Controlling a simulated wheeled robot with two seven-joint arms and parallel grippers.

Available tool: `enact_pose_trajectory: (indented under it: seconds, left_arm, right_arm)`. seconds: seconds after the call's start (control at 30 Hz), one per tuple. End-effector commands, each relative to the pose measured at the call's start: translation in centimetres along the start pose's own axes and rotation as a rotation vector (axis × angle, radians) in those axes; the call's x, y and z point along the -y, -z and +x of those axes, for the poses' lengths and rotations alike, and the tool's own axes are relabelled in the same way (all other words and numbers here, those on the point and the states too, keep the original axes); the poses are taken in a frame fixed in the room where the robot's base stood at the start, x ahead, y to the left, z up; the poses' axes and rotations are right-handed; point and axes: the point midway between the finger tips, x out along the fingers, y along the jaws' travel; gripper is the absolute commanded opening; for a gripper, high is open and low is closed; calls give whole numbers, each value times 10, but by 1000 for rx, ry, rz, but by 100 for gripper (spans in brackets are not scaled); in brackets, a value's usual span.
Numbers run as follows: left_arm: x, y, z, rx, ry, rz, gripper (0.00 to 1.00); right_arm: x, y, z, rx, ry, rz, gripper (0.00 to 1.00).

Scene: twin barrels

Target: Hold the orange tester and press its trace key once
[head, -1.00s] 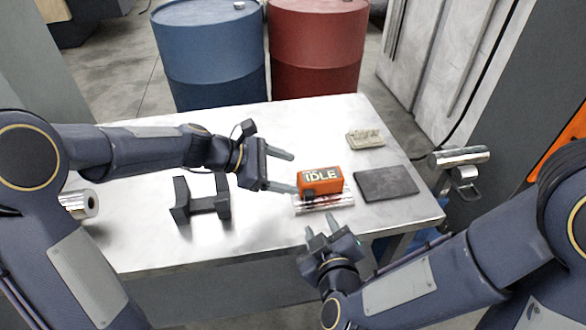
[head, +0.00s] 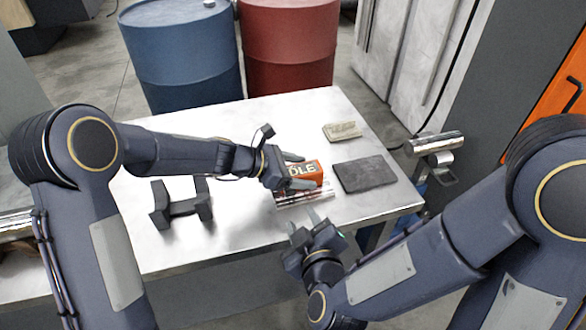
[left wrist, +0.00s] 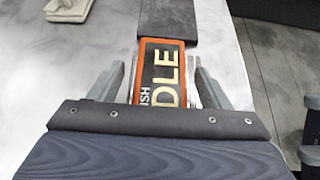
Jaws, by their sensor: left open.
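The orange tester (head: 313,171) sits on the table, its top plate showing part of the word "IDLE". My left gripper (head: 298,171) is open, with one finger on each side of the tester. The left wrist view shows the tester (left wrist: 162,72) between the two spread fingers (left wrist: 160,88), with a small visible gap on its left side; contact on the right side is unclear. The trace key cannot be made out; the gripper hides part of the tester. My right gripper (head: 304,222) is open and empty, in front of the tester near the table's front edge.
A shiny silver piece (head: 318,195) lies just in front of the tester. A dark flat pad (head: 365,175) lies to its right, and a beige block (head: 342,130) behind. A dark stand (head: 181,205) is on the left of the table (head: 240,232). Blue and red barrels stand behind.

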Motion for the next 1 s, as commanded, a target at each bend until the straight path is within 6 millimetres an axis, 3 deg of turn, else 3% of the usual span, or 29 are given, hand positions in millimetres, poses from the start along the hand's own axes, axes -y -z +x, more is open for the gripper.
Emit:
enact_pose_trajectory:
  seconds: [0.17, 0.6, 0.63, 0.83, 1.0]
  left_arm:
    - [0, 0, 0, 0, 0, 1, 71]
    - [0, 0, 0, 0, 0, 0, 15]
    - [0, 0, 0, 0, 0, 0, 44]
    - [0, 0, 0, 0, 0, 0, 18]
    - [0, 0, 0, 0, 0, 0, 16]
  right_arm:
    - [0, 0, 0, 0, 0, 0, 36]
    - [0, 0, 0, 0, 0, 0, 36]
    - [0, 0, 0, 0, 0, 0, 36]
    - [0, 0, 0, 0, 0, 0, 36]
    - [0, 0, 0, 0, 0, 0, 36]
